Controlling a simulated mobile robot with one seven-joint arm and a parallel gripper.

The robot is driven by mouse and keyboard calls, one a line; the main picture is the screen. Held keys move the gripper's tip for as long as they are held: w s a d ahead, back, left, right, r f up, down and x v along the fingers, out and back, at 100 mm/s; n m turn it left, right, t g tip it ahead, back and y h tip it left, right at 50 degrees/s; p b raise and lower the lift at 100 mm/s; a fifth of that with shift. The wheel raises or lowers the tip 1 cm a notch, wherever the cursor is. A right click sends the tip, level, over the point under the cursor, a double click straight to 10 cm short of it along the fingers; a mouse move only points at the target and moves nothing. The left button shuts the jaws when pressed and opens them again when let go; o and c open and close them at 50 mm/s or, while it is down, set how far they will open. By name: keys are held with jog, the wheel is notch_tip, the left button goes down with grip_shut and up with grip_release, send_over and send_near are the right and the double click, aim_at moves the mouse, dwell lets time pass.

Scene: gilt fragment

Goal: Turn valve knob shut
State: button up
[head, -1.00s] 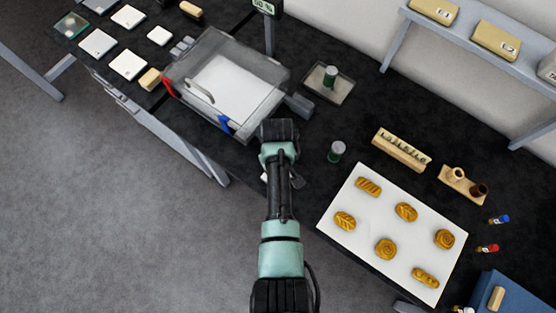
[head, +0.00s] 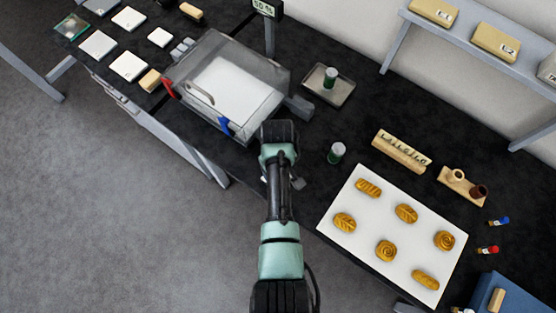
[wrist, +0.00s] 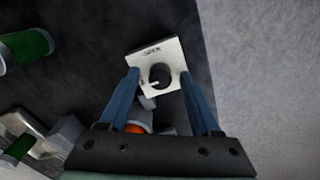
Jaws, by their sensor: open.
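The valve knob (wrist: 160,75) is a dark round knob on a square white plate (wrist: 173,50) in the wrist view. Small dark lettering, too small to read surely, is on the plate above the knob. A light mark shows at the knob's lower left. My gripper (wrist: 158,80) is open, with its two blue fingers on either side of the knob, their tips overlapping the plate's edges in the picture. I cannot tell whether they touch it. An orange and white part (wrist: 136,127) shows between the finger bases. In the head view my arm hides the knob and gripper.
A green jar (head: 336,152) stands close on the right of my arm. A clear-lidded box (head: 185,60) with red and blue clips is beyond it. A white board (head: 350,215) with several pastries lies to the right. The table's front edge is close by.

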notch_tip(320, 180, up, 13)
jog(key=b, duration=0.1)
dwell(0.4)
dwell(0.5)
